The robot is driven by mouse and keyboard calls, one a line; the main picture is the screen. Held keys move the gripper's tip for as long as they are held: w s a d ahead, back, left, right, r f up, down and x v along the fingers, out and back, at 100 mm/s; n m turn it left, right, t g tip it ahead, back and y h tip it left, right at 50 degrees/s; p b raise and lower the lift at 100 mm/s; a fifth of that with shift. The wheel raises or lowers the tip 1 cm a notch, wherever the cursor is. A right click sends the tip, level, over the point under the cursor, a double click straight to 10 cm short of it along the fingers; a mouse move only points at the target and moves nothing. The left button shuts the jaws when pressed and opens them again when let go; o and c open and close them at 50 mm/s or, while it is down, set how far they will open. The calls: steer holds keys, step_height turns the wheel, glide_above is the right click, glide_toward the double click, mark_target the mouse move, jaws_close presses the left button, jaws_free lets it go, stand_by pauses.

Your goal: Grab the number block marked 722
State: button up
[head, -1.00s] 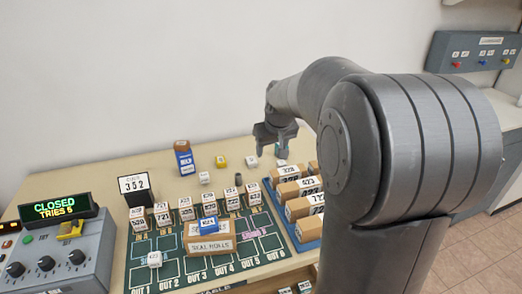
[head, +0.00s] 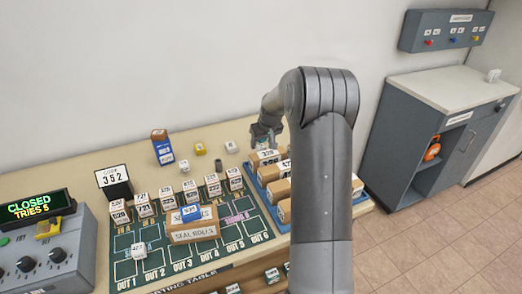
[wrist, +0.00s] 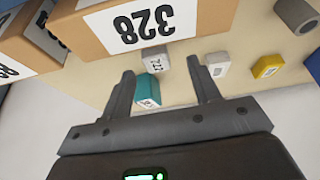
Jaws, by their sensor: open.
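My gripper (head: 265,133) is open and empty above the back right of the table, just behind the blue tray of parcels. In the wrist view, my fingers (wrist: 161,68) point towards a small pale grey block (wrist: 155,60) and a teal block (wrist: 147,90), which show in the gap between them. The grey block has an upside-down number that may read 722, but it is too small to be sure. A white block (wrist: 218,65) lies outside the right finger; its number is unclear. Several numbered blocks (head: 190,190) stand along the mat's back edge.
A parcel marked 328 (wrist: 145,22) is close to my fingers. A yellow block (wrist: 268,67) and a grey cylinder (wrist: 296,16) lie farther right in the wrist view. A seal rolls box (head: 193,232) sits on the mat. A grey cabinet (head: 440,130) stands at the right.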

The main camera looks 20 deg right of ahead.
mark_target(262, 146)
steer(key=shift+d+x, duration=0.15)
steer(key=shift+x, duration=1.3)
steer(key=shift+d+x, duration=0.1)
steer(key=shift+x, duration=1.4)
steer(key=shift+c, duration=0.4)
steer(key=c, duration=1)
steer(key=shift+o, duration=0.2)
steer(key=shift+r, duration=0.15)
